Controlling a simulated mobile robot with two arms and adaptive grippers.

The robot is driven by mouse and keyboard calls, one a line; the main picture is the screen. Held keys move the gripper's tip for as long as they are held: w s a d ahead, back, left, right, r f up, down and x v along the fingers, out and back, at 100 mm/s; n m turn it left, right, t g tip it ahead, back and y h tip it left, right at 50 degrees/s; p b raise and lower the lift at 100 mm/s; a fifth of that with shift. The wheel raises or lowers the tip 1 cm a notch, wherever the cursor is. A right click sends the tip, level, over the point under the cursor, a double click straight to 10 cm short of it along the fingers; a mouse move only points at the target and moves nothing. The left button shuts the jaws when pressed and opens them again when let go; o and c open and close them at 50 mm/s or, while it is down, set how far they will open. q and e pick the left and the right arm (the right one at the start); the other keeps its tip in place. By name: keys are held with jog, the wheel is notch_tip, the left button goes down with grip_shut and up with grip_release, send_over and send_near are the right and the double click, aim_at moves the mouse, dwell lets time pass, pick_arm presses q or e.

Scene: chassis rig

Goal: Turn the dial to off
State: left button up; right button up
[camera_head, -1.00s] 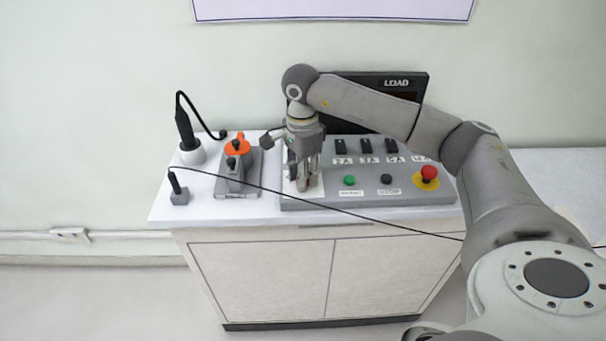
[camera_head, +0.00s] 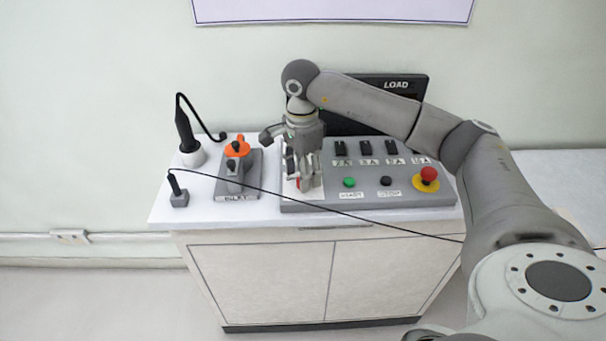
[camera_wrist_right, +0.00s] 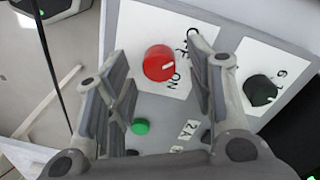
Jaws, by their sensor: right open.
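The dial is a red round knob (camera_wrist_right: 158,63) with a white pointer mark, on a white plate (camera_wrist_right: 130,35) lettered OFF and ON. The mark points right in the right wrist view, roughly between the two words; I cannot tell its exact setting. My right gripper (camera_wrist_right: 168,72) is open, with one finger on either side of the dial and visible gaps to both. In the head view the right gripper (camera_head: 303,186) points down over the left end of the grey panel (camera_head: 415,197) and mostly hides the dial. My left gripper is not in view.
The panel also has a green button (camera_head: 349,182), a black button (camera_head: 386,181), a red emergency knob (camera_head: 428,174) and black switches (camera_head: 365,147). A thin black cable (camera_head: 345,213) crosses in front.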

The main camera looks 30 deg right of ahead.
notch_tip(320, 180, up, 11)
dwell(0.3)
jog(key=shift+w+f, duration=0.1)
dwell(0.4)
